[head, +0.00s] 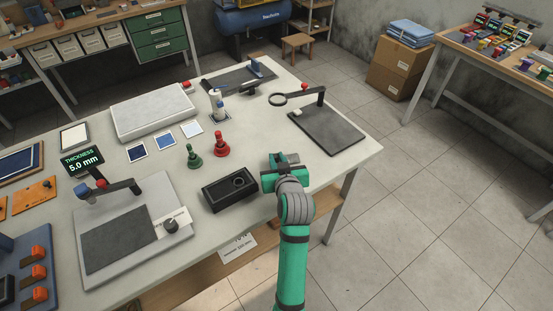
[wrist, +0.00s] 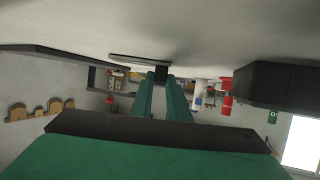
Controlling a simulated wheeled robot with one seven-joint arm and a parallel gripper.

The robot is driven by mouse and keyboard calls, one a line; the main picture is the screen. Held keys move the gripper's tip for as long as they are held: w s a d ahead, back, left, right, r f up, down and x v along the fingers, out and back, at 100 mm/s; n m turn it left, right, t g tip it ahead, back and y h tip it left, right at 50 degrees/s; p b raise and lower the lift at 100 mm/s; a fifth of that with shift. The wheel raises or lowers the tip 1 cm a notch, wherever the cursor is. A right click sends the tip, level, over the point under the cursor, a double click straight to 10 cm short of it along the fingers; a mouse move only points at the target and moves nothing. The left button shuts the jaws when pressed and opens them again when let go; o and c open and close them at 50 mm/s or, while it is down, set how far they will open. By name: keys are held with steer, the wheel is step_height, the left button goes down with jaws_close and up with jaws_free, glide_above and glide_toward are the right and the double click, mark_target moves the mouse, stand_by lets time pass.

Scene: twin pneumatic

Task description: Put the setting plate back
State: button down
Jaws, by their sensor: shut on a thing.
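My gripper (head: 283,166) is at the front right edge of the white workbench (head: 262,240), just right of a black block with a round recess (head: 230,190). In the wrist view my gripper (wrist: 161,80) has its long green fingers close together. They are shut on a small dark piece (wrist: 161,73) at their tips, apparently part of the setting plate. A thin grey slab (wrist: 135,57) shows beside that piece; I cannot tell whether they are joined. My gripper hides most of the held thing in the head view.
A dark pad (head: 327,131) with a magnifier arm lies behind my gripper to the right. Red (head: 221,146) and green (head: 194,157) knobbed pieces stand to the left. A thickness gauge with a grey base (head: 107,270) and a 5.0 mm display (head: 82,161) is at far left.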

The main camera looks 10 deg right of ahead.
steer(key=c, duration=1.7)
jaws_free()
steer(key=shift+w+f, duration=0.1)
steer(key=shift+d, duration=0.15)
steer(key=shift+s+r, duration=0.2)
steer(key=shift+r, duration=0.05)
steer(key=v, duration=1.1)
steer(key=shift+s+a+r, duration=0.15)
steer(key=shift+s+a, duration=0.05)
steer(key=shift+s, duration=0.2)
